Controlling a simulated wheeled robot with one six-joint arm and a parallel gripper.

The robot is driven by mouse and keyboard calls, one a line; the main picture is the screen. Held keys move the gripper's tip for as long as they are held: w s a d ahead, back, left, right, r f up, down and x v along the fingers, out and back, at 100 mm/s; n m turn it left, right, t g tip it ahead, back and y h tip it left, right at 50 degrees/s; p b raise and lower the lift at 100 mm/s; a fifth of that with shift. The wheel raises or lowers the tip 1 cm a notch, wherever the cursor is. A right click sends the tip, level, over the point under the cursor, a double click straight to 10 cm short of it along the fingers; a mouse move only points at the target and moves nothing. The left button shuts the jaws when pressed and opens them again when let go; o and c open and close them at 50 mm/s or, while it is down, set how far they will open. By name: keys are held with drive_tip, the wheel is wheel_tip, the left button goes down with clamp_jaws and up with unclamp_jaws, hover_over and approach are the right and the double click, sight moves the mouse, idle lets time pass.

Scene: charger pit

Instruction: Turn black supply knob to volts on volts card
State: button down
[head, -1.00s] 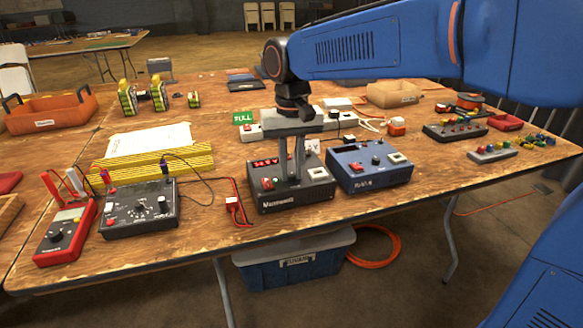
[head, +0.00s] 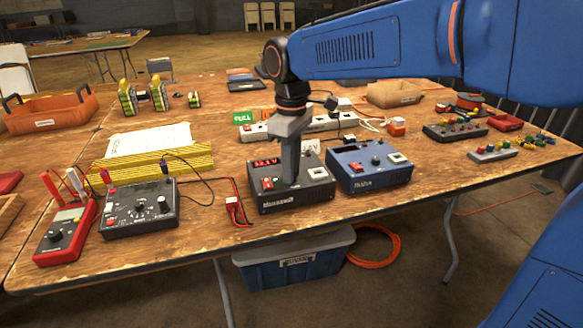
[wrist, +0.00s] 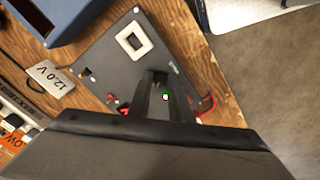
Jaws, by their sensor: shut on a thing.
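The black supply (head: 308,195) is a dark box with a lit red display (head: 266,163) and a pale square on its top. In the wrist view, the black supply's top (wrist: 120,52) fills the middle. My gripper (head: 290,181) points straight down onto its top, shut on the knob, which the fingers hide. In the wrist view, my gripper (wrist: 164,92) covers the same spot. The display digits are too small to read.
A blue supply (head: 368,170) stands close to the right of the black one. A power strip (head: 255,133) lies behind. A black meter box (head: 138,207) and a red multimeter (head: 66,232) stand at the left. Red leads (head: 238,210) lie between. The table's front edge is close.

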drive_tip(key=shift+n, duration=1)
drive_tip(key=c, duration=1.6)
unclamp_jaws()
wheel_tip(320, 180, up, 17)
drive_tip(key=shift+r, duration=0.2)
drive_tip(key=shift+d, duration=0.1)
